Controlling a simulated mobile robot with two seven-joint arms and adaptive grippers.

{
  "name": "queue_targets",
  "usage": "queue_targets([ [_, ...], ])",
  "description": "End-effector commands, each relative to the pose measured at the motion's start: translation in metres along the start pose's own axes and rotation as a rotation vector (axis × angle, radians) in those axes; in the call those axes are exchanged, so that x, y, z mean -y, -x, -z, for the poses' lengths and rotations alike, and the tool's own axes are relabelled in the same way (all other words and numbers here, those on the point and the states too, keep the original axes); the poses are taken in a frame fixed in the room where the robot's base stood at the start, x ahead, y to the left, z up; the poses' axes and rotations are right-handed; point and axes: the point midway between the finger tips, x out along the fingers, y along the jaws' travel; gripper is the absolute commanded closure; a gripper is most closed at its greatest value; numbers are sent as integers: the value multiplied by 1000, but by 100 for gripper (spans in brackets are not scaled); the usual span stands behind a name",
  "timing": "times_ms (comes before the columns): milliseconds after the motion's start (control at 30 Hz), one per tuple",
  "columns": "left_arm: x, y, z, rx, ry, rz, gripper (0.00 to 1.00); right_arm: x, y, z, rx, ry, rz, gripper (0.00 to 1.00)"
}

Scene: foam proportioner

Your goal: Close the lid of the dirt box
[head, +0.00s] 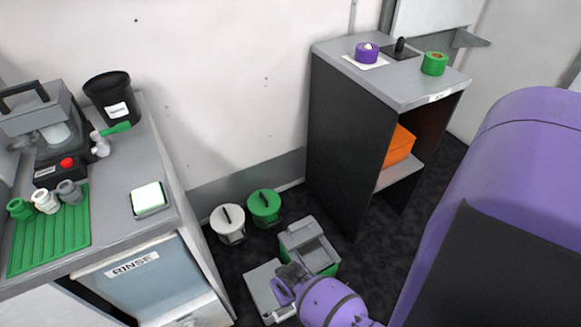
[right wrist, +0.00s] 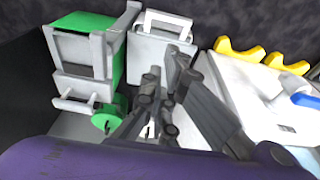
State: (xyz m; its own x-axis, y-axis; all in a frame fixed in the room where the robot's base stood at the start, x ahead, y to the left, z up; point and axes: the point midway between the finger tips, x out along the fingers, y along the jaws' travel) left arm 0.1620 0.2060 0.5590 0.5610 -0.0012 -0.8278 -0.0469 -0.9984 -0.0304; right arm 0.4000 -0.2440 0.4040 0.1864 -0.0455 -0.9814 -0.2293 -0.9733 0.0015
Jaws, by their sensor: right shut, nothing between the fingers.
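The dirt box appears to be the grey and green box (head: 318,252) on the dark floor, with an open recess in its top. It also shows at upper left in the right wrist view (right wrist: 115,62). A flat light-grey panel (head: 262,283) lies beside it; I cannot tell for sure whether it is the lid. A grey piece with a handle (right wrist: 150,50) shows next to the green box in the wrist view. My right gripper (head: 285,278) is shut and empty, close in front of the box; its fingers (right wrist: 155,100) partly cover the area. Contact is unclear. My left gripper is not in view.
A white bucket (head: 228,225) and a green bucket (head: 264,208) stand behind the box by the wall. The RINSE cabinet (head: 150,275) is at left, a dark shelf unit (head: 345,150) at right. White equipment with yellow handles (right wrist: 240,52) is at right in the wrist view.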

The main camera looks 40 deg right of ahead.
Motion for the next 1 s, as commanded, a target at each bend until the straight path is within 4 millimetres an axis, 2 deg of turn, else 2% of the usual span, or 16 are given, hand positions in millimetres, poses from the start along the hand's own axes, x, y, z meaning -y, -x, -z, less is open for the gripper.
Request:
queue_targets([
  [167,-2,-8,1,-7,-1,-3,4,0,-21,-3,13,-4,0,100],
  [333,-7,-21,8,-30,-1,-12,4,0,-58,-5,15,-4,-1,100],
  [600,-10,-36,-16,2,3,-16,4,0,-111,-10,15,-5,0,100],
  [800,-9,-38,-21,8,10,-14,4,1,-130,-19,12,-5,0,100],
  [1000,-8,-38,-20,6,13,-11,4,1,-135,-21,10,-5,1,100],
])
